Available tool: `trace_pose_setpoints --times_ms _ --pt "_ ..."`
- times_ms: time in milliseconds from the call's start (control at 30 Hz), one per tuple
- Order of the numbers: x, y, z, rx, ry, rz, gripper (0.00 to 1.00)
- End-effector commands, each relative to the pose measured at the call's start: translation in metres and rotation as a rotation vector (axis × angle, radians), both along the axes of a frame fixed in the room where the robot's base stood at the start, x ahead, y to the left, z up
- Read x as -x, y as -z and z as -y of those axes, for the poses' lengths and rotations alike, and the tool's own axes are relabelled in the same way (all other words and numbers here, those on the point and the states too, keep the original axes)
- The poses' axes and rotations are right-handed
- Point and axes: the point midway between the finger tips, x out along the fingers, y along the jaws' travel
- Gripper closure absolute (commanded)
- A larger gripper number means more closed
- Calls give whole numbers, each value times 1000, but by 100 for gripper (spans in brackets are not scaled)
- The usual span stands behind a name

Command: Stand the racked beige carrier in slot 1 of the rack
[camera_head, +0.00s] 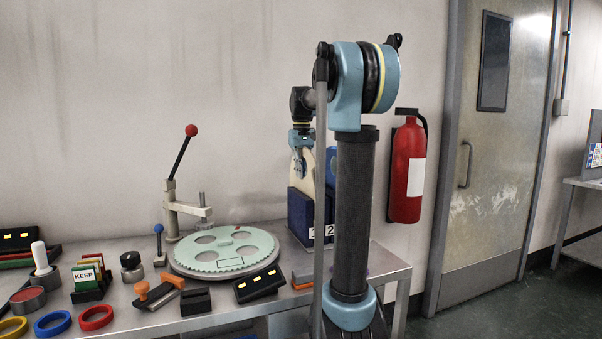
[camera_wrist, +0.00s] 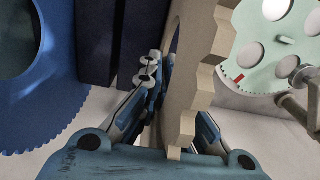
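The beige carrier (camera_head: 310,178) is a thin toothed disc standing on edge at the dark blue rack (camera_head: 300,213). It also shows edge-on in the wrist view (camera_wrist: 190,70). My gripper (camera_head: 299,165) reaches down from above, and its fingers (camera_wrist: 165,95) lie on either side of the carrier, appearing shut on it; the far finger is partly hidden. The rack's front labels are partly covered by my arm, with a "2" visible. A blue carrier (camera_head: 332,166) stands at the right, also seen in the wrist view (camera_wrist: 35,75). Whether the beige carrier's lower edge sits inside a slot is unclear.
A mint carrier (camera_head: 230,247) lies on a round plate left of the rack, beside a lever press (camera_head: 172,205) with a red knob. Colored rings (camera_head: 96,317), a KEEP card holder (camera_head: 88,285) and small blocks crowd the bench front. A fire extinguisher (camera_head: 408,170) hangs right.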

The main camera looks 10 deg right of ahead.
Motion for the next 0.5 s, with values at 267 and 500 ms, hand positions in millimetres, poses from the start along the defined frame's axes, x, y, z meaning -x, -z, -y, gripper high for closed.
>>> trace_pose_setpoints --times_ms 267,500 --pt "0 0 0 0 0 0 72" --pt "0 -3 0 0 0 0 72"
